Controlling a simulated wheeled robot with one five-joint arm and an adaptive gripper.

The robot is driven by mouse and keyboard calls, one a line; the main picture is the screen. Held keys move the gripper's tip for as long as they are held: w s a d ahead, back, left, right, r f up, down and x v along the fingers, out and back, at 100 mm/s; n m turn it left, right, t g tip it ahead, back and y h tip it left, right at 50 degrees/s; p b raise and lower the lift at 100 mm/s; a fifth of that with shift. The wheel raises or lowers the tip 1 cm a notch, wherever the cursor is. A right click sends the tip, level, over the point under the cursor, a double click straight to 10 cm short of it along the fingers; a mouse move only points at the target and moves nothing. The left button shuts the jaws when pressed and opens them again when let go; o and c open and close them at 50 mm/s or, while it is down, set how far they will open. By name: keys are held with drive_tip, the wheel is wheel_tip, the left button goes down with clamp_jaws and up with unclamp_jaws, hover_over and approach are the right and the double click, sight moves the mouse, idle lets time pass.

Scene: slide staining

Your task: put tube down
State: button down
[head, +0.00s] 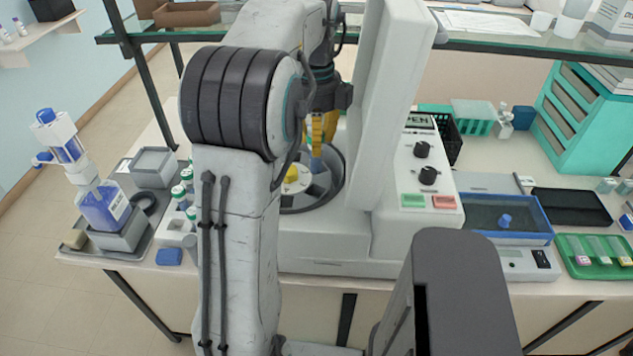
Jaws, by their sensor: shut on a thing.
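My gripper (322,135) has yellow fingers and reaches down over the open centrifuge (325,245) in the head view. It is shut on a tube (316,152), of which only a small bluish part shows below the fingers. The tube is over or in the round rotor (318,190); I cannot tell whether it touches it. A yellow piece (291,173) shows in the rotor to the left. My own arm hides the rotor's left side.
The raised centrifuge lid (392,90) stands just right of my gripper. A glass shelf (490,46) crosses behind. Capped bottles (181,195) stand left of the centrifuge. A blue-rimmed tray (500,220) and a green tray (597,262) lie to the right.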

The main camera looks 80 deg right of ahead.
sight(316, 174)
wheel_tip(316, 174, down, 9)
idle(0.6)
drive_tip(key=shift+f+b, duration=0.6)
drive_tip(key=c, duration=0.9)
unclamp_jaws()
drive_tip(key=shift+c, duration=0.2)
drive_tip(key=shift+r, duration=0.1)
drive_tip(key=shift+r+p, duration=0.55)
wheel_tip(316, 174, up, 12)
drive_tip(key=shift+p, duration=0.4)
drive_tip(key=shift+w, duration=0.1)
